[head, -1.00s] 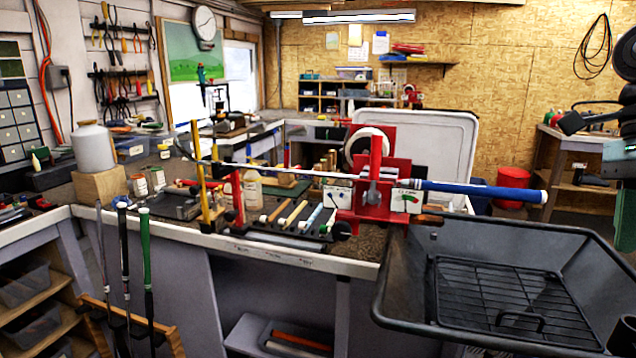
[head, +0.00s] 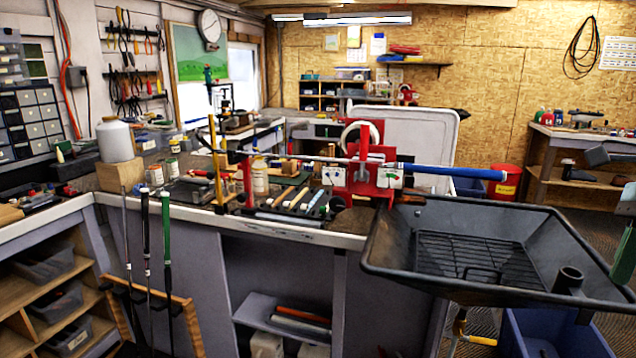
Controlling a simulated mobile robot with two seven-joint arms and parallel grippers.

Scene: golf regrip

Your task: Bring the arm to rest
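A golf club with a blue grip (head: 455,171) lies level across the bench, its shaft running left through the red vise (head: 365,165) and past the yellow post (head: 216,160). My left arm and gripper are not in view.
The black tray (head: 390,255) with a wire rack stands at the right, above a blue bin (head: 560,335). Clubs with black and green grips (head: 166,220) stand in a wooden rack at front left. A red bucket (head: 507,182) is behind. Floor shows between bucket and right edge.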

